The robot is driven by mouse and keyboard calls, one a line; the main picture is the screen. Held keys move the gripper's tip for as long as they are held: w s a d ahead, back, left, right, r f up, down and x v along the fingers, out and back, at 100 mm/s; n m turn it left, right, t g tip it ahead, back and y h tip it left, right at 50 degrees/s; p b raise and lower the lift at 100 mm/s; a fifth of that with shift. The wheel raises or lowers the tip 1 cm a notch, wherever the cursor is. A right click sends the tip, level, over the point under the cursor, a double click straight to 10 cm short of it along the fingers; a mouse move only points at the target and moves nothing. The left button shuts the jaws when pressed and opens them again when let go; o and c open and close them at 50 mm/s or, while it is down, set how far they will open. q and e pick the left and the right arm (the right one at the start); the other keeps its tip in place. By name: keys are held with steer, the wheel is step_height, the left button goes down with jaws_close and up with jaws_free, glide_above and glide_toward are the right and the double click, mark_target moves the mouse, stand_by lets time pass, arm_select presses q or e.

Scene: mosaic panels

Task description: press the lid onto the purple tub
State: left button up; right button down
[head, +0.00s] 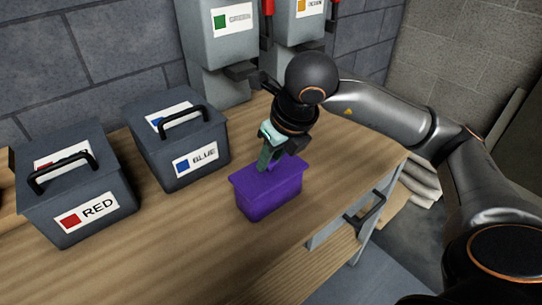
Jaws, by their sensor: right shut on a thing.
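The purple tub (270,205) stands upright on the wooden bench. A flat purple top (282,176) that looks like its lid covers it. I cannot tell from this view whether the lid is fully seated or a little above the rim. My right gripper (266,166) comes down from above and is shut at the lid's back part. Its fingers hide the spot it grips. My left gripper is not in view.
Lidded grey bins marked RED (95,212) and BLUE (190,165) stand left of the tub. Grey dispensers marked GREEN (222,45) and orange (297,30) are behind. The bench (190,240) is clear in front of the tub.

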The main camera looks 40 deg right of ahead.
steer(key=shift+f+b, duration=0.35)
steer(key=shift+b, duration=0.1)
stand_by(0.5)
steer(key=shift+c, duration=0.3)
jaws_free()
steer(key=shift+r, duration=0.15)
steer(key=shift+r+p, duration=2.55)
steer(key=shift+r, duration=0.85)
